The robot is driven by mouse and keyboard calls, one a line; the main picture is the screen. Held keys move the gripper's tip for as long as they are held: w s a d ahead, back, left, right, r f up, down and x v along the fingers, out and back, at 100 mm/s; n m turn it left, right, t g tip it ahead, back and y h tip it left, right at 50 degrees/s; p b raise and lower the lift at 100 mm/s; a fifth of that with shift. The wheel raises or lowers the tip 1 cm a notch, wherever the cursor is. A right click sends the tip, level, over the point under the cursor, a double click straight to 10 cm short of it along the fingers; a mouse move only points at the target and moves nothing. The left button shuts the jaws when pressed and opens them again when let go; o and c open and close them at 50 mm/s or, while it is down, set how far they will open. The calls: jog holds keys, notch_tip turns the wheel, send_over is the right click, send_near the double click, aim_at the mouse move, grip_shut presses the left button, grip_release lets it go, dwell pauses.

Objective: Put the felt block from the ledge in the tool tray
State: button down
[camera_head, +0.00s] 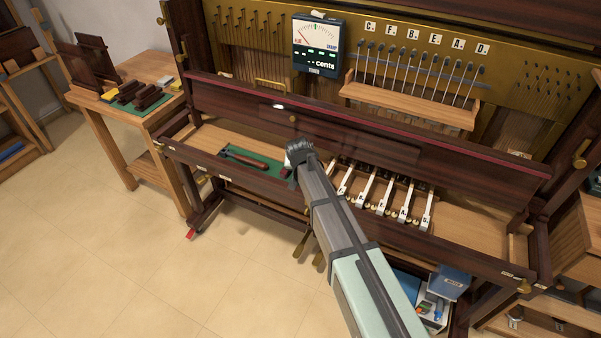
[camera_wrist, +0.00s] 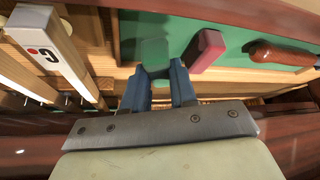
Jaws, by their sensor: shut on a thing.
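The felt block (camera_wrist: 152,52) looks green and sits between my fingertips in the wrist view. My gripper (camera_wrist: 158,78) has its two blue fingers shut on it. The block is over or at the edge of the green-lined tool tray (camera_wrist: 190,22); its colour blends with the lining, so I cannot tell whether it touches. In the head view the tray (camera_head: 232,152) lies on the wooden shelf left of the keys. My arm's end covers the tray's right end there, and the block is hidden.
A dark red block (camera_wrist: 208,50) lies in the tray right of my fingers, with a wooden-handled tool (camera_wrist: 283,53) beyond it. White keys (camera_wrist: 50,45) stand close on the left. A dark wooden rail (camera_head: 230,182) runs along the shelf's front.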

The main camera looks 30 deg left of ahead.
jog(key=shift+f, duration=0.85)
jog(key=shift+f, duration=0.15)
jog(key=c, duration=0.9)
grip_release()
jog(key=v, duration=1.2)
